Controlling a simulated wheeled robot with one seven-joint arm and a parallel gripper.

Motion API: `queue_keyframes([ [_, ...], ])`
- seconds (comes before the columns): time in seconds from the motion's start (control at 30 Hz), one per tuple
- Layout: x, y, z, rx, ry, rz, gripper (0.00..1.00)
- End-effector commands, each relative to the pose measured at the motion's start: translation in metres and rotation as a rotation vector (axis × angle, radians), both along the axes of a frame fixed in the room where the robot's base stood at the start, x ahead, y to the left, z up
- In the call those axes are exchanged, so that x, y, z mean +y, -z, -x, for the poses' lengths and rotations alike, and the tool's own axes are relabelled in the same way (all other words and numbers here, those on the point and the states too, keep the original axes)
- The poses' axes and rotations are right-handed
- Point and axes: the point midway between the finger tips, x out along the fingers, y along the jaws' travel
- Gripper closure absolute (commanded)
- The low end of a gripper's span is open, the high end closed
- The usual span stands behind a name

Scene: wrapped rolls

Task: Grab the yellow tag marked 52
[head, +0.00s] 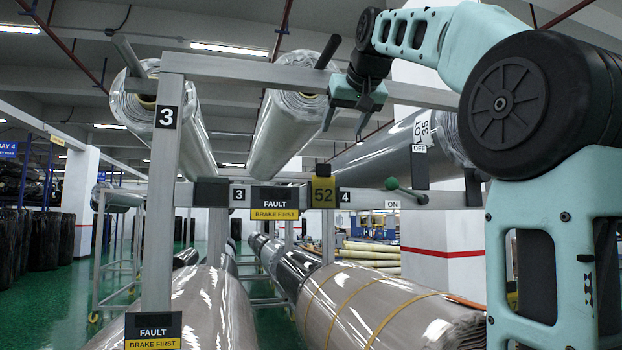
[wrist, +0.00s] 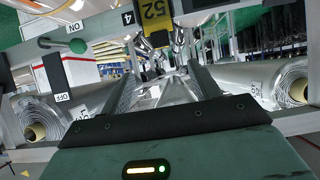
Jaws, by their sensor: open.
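The yellow tag marked 52 (head: 323,194) hangs on the front rail, between the FAULT sign and the label 4. Its top edge is dark. In the wrist view the tag (wrist: 153,12) shows upside down at the top edge, partly cut off. My gripper (head: 345,127) is above the rail in the head view, slightly right of the tag, with its fingers pointing down. Its fingers are apart in the wrist view (wrist: 163,80), with nothing held between them. The tag lies beyond the fingertips there.
A lever with a green knob (head: 391,184) juts from the rail right of the tag, between OFF and ON labels. A FAULT sign (head: 275,202) hangs close to the tag's left. Wrapped rolls (head: 290,120) lie above, and more rolls (head: 380,305) lie below the rail.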

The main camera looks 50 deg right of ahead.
Motion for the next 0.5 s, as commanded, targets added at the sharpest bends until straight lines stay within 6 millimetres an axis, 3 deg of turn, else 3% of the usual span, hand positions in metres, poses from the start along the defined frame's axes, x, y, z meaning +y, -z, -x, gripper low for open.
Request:
queue_keyframes([
  [0.17,-0.013,0.009,-0.017,0.002,0.005,0.0,0.38],
  [0.5,-0.044,0.042,-0.07,0.002,0.004,0.0,0.38],
])
